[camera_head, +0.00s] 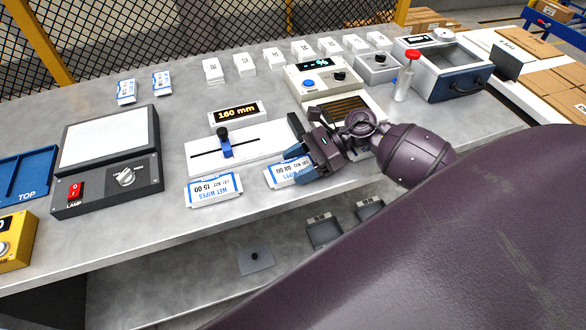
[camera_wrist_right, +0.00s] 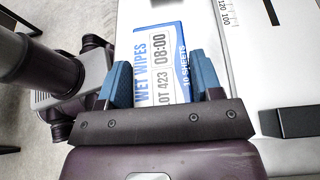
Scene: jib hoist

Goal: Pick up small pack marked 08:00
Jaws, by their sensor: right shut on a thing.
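The small wet wipes pack marked 08:00 (camera_head: 284,174) is white and blue and lies at the front of the grey bench. In the right wrist view the same pack (camera_wrist_right: 160,60) sits between the two blue fingers of my right gripper (camera_wrist_right: 165,82), and its 08:00 print is readable. In the head view my right gripper (camera_head: 298,161) is shut on the pack's right end and hides part of it. A second pack marked 15:00 (camera_head: 213,190) lies just to the left. My left gripper is in neither view.
A slider gauge reading 160 mm (camera_head: 237,112) stands behind the packs. A black lamp box (camera_head: 108,165) is at left. A lower shelf (camera_head: 180,275) lies below the bench edge.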

